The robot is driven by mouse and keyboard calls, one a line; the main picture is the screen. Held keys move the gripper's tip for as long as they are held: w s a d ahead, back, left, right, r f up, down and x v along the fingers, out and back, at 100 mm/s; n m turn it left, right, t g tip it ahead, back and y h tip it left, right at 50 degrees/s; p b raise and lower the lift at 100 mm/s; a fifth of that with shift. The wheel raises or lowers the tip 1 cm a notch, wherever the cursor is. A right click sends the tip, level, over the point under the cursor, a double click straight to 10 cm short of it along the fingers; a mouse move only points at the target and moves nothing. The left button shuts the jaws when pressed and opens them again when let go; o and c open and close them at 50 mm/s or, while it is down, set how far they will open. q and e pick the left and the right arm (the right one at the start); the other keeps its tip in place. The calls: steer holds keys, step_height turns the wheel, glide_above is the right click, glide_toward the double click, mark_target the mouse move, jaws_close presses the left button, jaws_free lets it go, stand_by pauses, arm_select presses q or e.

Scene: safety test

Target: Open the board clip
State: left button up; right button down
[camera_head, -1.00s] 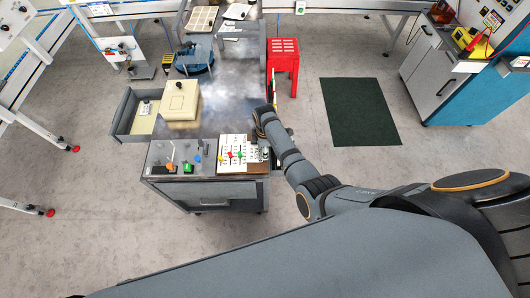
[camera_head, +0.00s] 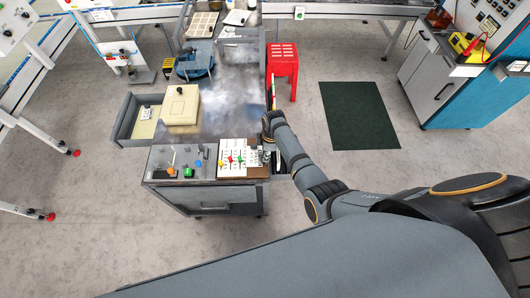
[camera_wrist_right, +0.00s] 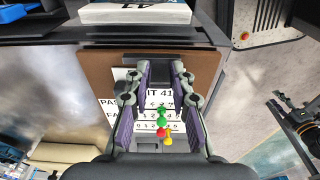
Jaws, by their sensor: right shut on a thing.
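The brown clipboard (camera_wrist_right: 98,70) lies on the right end of the grey bench top, with a printed white sheet (camera_head: 226,167) on it. In the wrist view, green, red and yellow pieces (camera_wrist_right: 162,130) stand over the sheet; the same colours show in the head view (camera_head: 230,159). A dark clip (camera_wrist_right: 160,72) sits between my right gripper's (camera_wrist_right: 160,78) fingers, which are shut on it at the board's edge. The fingers partly hide the clip and sheet. In the head view my right gripper (camera_head: 267,154) is small at the board's right edge. My left gripper is out of view.
Small coloured parts (camera_head: 187,172) lie left of the board. A beige box (camera_head: 180,103) stands farther back, beside an open drawer (camera_head: 124,120). A red stool (camera_head: 282,66) stands right of the bench. Floor around the dark green mat (camera_head: 360,115) is clear.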

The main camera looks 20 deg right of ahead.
steer(key=shift+s+d+y, duration=0.15)
steer(key=shift+d+y, duration=0.25)
steer(key=shift+y, duration=0.2)
steer(key=shift+s+d+f+t+y+b, duration=0.15)
steer(key=shift+d+t+y+b, duration=0.2)
steer(key=shift+y+b, duration=0.75)
steer(key=shift+d+f+t+y+b, duration=0.2)
steer(key=shift+t+y+b, duration=0.2)
steer(key=shift+y+b, duration=0.75)
steer(key=shift+s+d+f+t+y+b, duration=0.15)
steer(key=shift+d+t+y+b, duration=0.2)
steer(key=shift+y+b, duration=0.75)
steer(key=shift+a, duration=0.1)
steer(key=c, duration=1.2)
jaws_free()
steer(key=shift+w, duration=0.1)
steer(key=shift+o, duration=0.2)
